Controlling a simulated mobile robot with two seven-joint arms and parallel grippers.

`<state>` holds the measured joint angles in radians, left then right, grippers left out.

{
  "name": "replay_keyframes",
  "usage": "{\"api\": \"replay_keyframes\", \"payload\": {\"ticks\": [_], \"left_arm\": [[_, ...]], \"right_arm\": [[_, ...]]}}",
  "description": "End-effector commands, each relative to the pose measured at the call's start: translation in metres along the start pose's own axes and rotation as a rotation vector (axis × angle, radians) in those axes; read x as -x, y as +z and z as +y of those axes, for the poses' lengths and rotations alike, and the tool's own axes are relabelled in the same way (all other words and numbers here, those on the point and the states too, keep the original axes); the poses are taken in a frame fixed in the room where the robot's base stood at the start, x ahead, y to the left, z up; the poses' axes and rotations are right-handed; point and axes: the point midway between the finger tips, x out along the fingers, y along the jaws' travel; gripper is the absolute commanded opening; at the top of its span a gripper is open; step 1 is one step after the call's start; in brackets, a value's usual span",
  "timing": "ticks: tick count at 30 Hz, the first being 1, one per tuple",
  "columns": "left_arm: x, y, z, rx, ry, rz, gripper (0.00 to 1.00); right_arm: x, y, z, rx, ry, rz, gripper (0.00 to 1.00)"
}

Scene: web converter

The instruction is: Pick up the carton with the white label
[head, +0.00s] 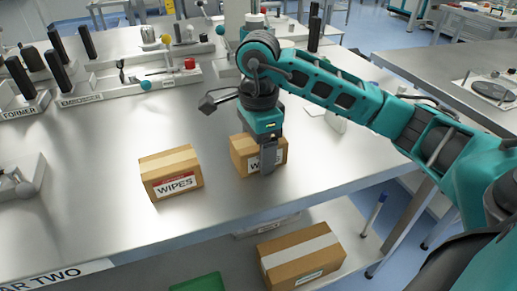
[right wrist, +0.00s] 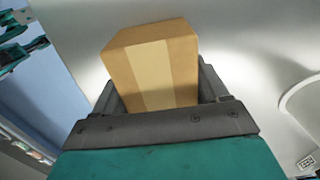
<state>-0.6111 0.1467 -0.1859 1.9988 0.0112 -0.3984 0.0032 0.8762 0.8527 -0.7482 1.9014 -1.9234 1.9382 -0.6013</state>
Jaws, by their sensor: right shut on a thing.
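The carton with the white label (head: 243,160) stands on the steel table in the middle of the head view. Its label is partly covered by a gripper finger. My right gripper (head: 267,158) points down over it and is shut on it. In the right wrist view the carton (right wrist: 155,68) sits between the two fingers of my gripper (right wrist: 160,95), its taped face towards the camera. I cannot tell whether the carton touches the table. A second carton (head: 171,172), with a red and white WIPES label, stands to the left, apart from the gripper. My left gripper is not in view.
A larger carton (head: 301,257) and a green item (head: 199,284) are on the lower shelf (head: 345,222). Racks with black handles and small tools (head: 140,79) line the table's back left. The table front between carton and edge is clear.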

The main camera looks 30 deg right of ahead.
Motion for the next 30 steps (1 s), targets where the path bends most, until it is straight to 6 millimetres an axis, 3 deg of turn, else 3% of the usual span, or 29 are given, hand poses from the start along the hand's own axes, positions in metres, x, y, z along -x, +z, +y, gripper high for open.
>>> {"api": "replay_keyframes", "payload": {"ticks": [8,20,25,30], "left_arm": [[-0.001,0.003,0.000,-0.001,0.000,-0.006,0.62],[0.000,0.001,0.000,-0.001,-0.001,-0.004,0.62],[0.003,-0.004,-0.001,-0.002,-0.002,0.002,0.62],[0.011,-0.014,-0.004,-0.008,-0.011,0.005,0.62]], "right_arm": [[0.001,0.000,0.000,0.000,-0.001,0.000,0.40],[0.011,0.000,-0.001,-0.001,-0.002,-0.001,0.40],[0.038,0.000,-0.001,0.001,-0.006,-0.001,0.40],[0.088,-0.001,-0.002,-0.001,-0.009,0.000,0.40]]}}
